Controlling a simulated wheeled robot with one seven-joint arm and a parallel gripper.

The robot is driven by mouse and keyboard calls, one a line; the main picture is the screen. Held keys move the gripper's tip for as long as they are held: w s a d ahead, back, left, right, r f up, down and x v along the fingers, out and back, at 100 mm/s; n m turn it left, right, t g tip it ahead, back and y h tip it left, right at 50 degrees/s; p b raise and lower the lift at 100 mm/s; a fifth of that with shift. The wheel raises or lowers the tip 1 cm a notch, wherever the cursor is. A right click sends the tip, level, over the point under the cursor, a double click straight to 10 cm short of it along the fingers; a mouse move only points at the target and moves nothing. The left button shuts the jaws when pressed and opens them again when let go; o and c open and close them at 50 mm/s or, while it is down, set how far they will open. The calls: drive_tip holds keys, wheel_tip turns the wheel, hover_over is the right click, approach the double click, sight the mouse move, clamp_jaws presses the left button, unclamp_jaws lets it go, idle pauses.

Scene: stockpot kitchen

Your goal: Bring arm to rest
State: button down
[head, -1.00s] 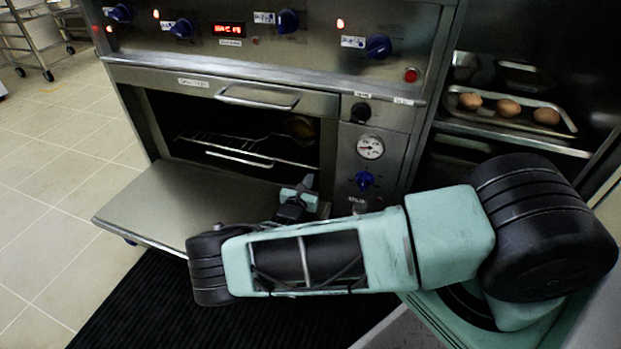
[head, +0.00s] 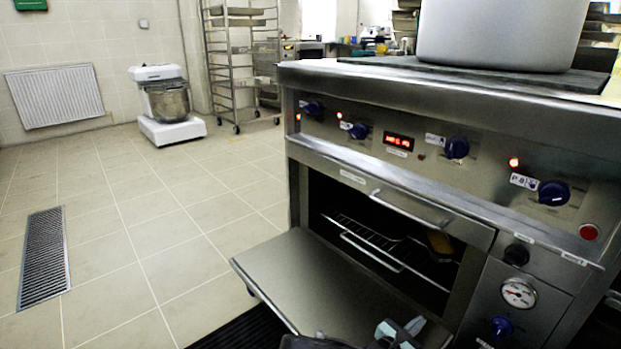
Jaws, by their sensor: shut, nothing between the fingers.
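My gripper (head: 414,325) shows at the bottom edge of the head view, in front of the open oven. It is shut with nothing in it. Only its teal and dark end parts show; most of my arm is below the frame. The oven door (head: 290,275) is folded down flat, and my gripper is by its right end. Inside the oven is a wire rack (head: 375,240) with a pull handle. A brownish-yellow item (head: 438,242) sits at the back right of the oven, partly in shadow.
The stove front with blue knobs (head: 457,148) rises behind the door. A large pot (head: 500,35) stands on top. A mixer (head: 166,105) and a rack trolley (head: 240,50) stand far back. The tiled floor at left is clear, with a drain grate (head: 44,258).

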drive_tip(key=s+a+r+m+g+y+p, duration=0.1)
drive_tip(key=s+a+r+m+g+y, duration=0.45)
drive_tip(key=s+a+r, duration=0.35)
drive_tip(key=s+a+r+m+g+y, duration=0.4)
drive_tip(key=s+a+r+m+g, duration=0.25)
drive_tip(key=r, duration=0.35)
drive_tip(key=s+a+r+m+t+y, duration=0.1)
drive_tip(key=s+a+r+m+y, duration=0.15)
drive_tip(key=s+r, duration=0.55)
drive_tip(key=s+a+r+m+t+y, duration=0.15)
drive_tip(key=s+r+y, duration=0.3)
drive_tip(key=r, duration=0.65)
wheel_tip(320, 180, up, 38)
drive_tip(key=p, duration=3.9)
drive_tip(key=shift+s+d+r+h, duration=0.15)
drive_tip(key=shift+s+d+h, duration=0.1)
drive_tip(key=shift+h, duration=0.2)
